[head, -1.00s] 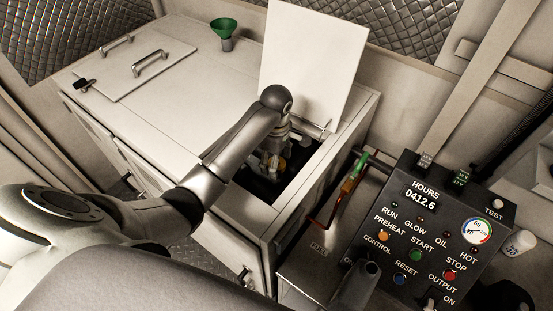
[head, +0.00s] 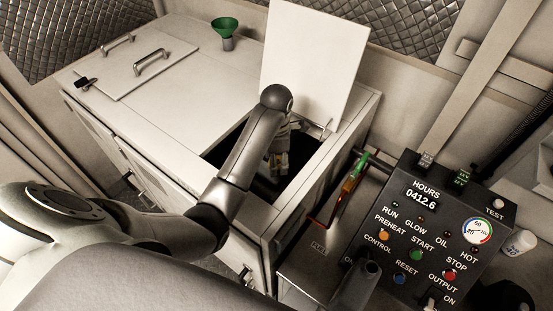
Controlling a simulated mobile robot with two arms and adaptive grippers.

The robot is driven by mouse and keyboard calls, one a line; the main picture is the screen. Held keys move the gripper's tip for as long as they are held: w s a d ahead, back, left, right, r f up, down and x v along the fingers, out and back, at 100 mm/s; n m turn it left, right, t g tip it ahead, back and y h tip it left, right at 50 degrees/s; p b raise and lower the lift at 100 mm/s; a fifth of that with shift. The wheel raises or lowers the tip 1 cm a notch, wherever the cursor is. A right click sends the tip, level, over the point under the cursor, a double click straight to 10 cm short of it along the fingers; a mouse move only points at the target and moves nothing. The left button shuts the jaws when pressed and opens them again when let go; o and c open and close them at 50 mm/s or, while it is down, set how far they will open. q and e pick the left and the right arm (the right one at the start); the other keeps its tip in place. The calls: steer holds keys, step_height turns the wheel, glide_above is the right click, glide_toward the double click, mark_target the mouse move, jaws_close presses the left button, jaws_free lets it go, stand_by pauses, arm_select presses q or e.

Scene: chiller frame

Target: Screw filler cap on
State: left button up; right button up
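My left arm reaches over a white cabinet and down into its open hatch (head: 225,150). My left gripper (head: 276,168) points down inside the dark opening. It is small and partly shadowed, so the gap between its fingers cannot be made out. I cannot make out a filler cap or filler neck in the hatch; the gripper and shadow cover that area. My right gripper is not in view.
The white hatch lid (head: 313,60) stands upright behind the opening. A green funnel (head: 224,27) stands on the cabinet top. A dipstick-like rod with green and orange parts (head: 350,182) is right of the hatch. A black control panel (head: 425,225) stands at the right.

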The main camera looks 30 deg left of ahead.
arm_select(q)
steer(key=m, duration=0.2)
steer(key=shift+a+m, duration=0.1)
steer(key=shift+m, duration=0.2)
steer(key=o, duration=1.2)
steer(key=shift+w, duration=0.1)
steer(key=shift+o, duration=0.2)
